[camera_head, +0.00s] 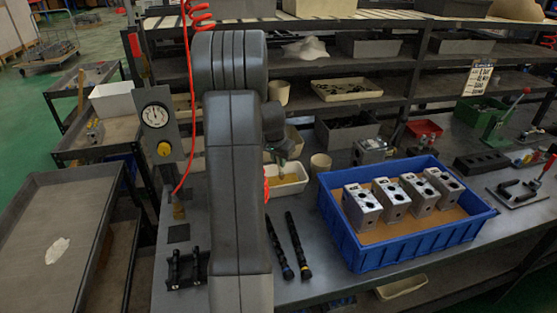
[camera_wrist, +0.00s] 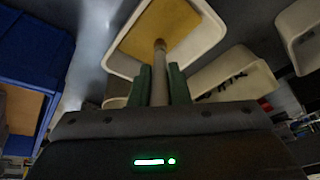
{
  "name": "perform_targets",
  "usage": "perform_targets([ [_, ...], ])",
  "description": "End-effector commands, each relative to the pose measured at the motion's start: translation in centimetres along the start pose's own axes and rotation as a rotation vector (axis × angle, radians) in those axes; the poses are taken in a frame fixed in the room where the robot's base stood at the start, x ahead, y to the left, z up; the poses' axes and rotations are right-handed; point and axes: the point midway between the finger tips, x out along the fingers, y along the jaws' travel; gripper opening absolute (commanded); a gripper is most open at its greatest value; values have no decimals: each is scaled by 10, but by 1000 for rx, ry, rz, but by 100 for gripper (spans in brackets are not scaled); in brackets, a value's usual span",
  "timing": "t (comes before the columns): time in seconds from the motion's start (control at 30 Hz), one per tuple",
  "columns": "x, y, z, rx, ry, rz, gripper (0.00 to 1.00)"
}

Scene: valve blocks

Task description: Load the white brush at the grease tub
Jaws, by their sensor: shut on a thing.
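My gripper (camera_wrist: 160,85) has green fingers shut on the pale handle of the white brush (camera_wrist: 159,62) in the wrist view. The brush points away from the fingers, and its tip lies over the yellow grease in the white grease tub (camera_wrist: 108,60). I cannot tell whether the tip touches the grease. In the head view the grease tub (camera_head: 300,187) stands on the bench just right of my arm. My gripper (camera_head: 283,158) is above it, small and partly hidden.
A blue crate (camera_head: 400,247) with several metal valve blocks (camera_head: 361,207) stands right of the tub. Two dark rods (camera_head: 298,245) lie in front of it. A pressure gauge (camera_head: 155,115) stands left of my arm.

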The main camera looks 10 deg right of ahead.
Motion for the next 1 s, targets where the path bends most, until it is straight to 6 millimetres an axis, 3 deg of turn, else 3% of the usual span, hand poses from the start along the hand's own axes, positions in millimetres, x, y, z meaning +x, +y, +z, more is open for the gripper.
perform_targets([
  [1.0, 9, 1, 3, 0, 0, 0, 0],
])
